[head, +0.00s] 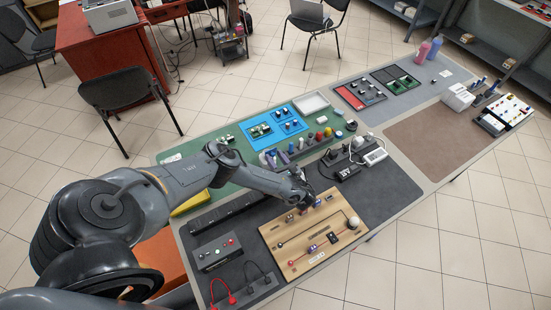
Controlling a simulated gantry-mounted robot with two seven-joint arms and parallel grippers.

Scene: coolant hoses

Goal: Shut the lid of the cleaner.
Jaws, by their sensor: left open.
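My left arm reaches in from the left over the table. Its dark gripper (305,197) is just above the far edge of the wooden board (293,263), small in the view; it is open, and I see nothing held in it. On the board are small dark and coloured fittings, red lines, a dark piece with a purple part (313,248) and a round pale knob (353,222). I cannot tell for certain which item is the cleaner, nor make out its lid. My right gripper is not in view.
Right of the gripper stand a black device (347,172) and a white device (375,156). A row of coloured bottles (310,141) stands behind. A grey box (216,252) and red and black cables lie at the front left. The brown mat (436,138) is mostly clear.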

